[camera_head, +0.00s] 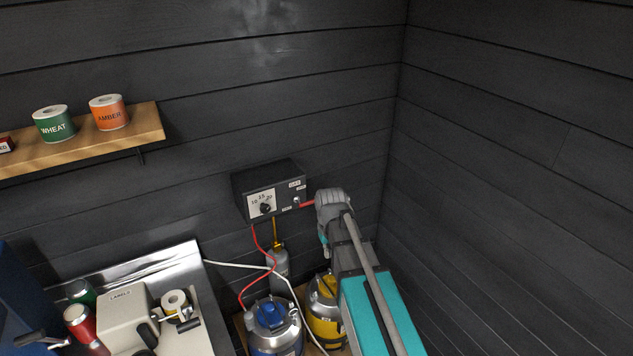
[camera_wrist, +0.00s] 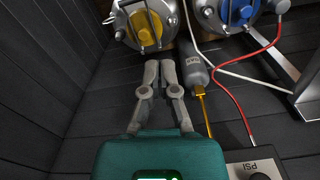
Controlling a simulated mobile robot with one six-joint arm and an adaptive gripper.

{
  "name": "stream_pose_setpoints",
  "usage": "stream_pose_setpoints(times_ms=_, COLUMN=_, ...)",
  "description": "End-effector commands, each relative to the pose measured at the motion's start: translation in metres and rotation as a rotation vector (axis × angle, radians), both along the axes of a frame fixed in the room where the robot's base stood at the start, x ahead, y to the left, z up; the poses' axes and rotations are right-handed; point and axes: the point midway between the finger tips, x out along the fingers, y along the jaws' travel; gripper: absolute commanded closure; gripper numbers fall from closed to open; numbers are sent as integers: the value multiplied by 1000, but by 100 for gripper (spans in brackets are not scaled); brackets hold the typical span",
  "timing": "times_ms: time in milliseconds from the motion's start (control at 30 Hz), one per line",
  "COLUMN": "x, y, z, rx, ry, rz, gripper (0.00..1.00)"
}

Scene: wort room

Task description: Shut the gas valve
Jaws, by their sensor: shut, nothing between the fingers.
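A black control box (camera_head: 268,190) is on the dark plank wall, with a pressure dial and a small panel marked GAS. A red valve lever (camera_head: 307,204) sticks out to the right from the small panel, its far end meeting the outline of my wrist. In the wrist view, a corner of the box (camera_wrist: 240,162) marked PSI shows at the lower right; the lever is not in that view. My gripper (camera_wrist: 164,64) is shut and empty, its fingertips together beside a grey gas bottle. In the head view my wrist is right of the box and the fingertips are hidden.
The grey gas bottle (camera_head: 279,268) with a yellow hose stands below the box. A blue-topped keg (camera_head: 273,325) and a yellow-topped keg (camera_head: 325,310) stand in front, with red and white hoses. A shelf (camera_head: 145,130) holds label rolls. The right wall (camera_head: 520,150) is bare.

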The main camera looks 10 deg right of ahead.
Motion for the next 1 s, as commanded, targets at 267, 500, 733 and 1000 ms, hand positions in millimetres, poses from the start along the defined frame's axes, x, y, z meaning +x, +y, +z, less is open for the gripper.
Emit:
stream_pose_setpoints(times_ms=267, x=47, y=-1, z=58, rx=1, ry=0, rz=45, gripper=100)
stream_pose_setpoints(times_ms=500, x=84, y=-1, z=99, rx=2, ry=0, rz=83, gripper=100)
stream_pose_setpoints(times_ms=733, x=119, y=-2, z=139, rx=3, ry=0, rz=119, gripper=100)
stream_pose_setpoints(times_ms=1000, x=159, y=-2, z=184, rx=4, ry=0, rz=161, gripper=100)
